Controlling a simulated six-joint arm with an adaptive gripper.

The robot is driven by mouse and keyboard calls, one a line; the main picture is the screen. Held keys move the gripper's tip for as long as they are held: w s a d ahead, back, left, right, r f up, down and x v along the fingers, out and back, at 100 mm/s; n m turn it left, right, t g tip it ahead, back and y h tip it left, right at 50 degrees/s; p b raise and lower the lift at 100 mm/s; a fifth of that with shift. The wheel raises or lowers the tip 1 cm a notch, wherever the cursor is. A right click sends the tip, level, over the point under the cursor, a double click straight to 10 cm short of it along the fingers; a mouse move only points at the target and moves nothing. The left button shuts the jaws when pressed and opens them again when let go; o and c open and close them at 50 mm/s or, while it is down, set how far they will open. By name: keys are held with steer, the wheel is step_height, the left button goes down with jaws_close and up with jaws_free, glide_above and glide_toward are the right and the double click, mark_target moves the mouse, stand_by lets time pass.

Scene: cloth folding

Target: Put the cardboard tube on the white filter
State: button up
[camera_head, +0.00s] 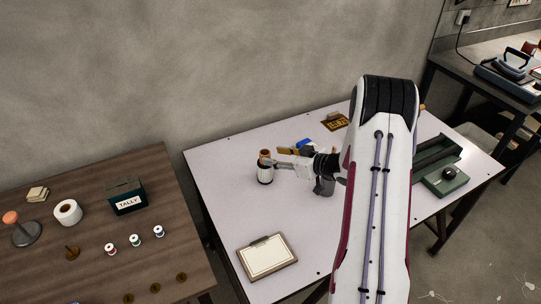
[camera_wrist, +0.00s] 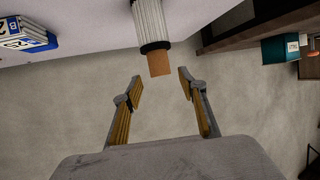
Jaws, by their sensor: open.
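The white filter (camera_head: 265,176), a ribbed white cylinder with black ends, stands upright on the pale table. It also shows in the wrist view (camera_wrist: 150,18), where it appears upside down. The cardboard tube (camera_head: 265,155), short and brown, stands upright on the filter's black end; in the wrist view the tube (camera_wrist: 160,64) projects from it. Whether its lower end sits on or inside the rim is hidden. My gripper (camera_wrist: 160,80) is open, its two yellow-lined fingers apart, with the tube's free end near the gap between the fingertips. No finger visibly touches it.
A clipboard (camera_head: 267,256) lies at the table's front, and a green tray (camera_head: 445,181) at the right. The pale table (camera_head: 225,195) is clear left of the filter.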

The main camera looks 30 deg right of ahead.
steer(key=v, duration=0.8)
steer(key=shift+a, duration=0.1)
steer(key=shift+w, duration=0.15)
step_height(320, 180, up, 12)
steer(key=w+m+h, duration=0.1)
steer(key=w+h, duration=0.1)
steer(key=h, duration=0.4)
steer(key=s+a+r+m+g+h, duration=0.2)
steer(key=s+a+r+h, duration=0.15)
steer(key=s+r, duration=0.4)
steer(key=s+a+r+g+y, duration=0.1)
steer(key=s+a+g+y, duration=0.1)
steer(key=s+a, duration=0.8)
steer(key=s+a+r+m+g+y, duration=0.1)
steer(key=s+a+g+y, duration=0.1)
steer(key=s+a, duration=0.7)
steer(key=s, duration=0.7)
steer(key=shift+s+a+g, duration=0.4)
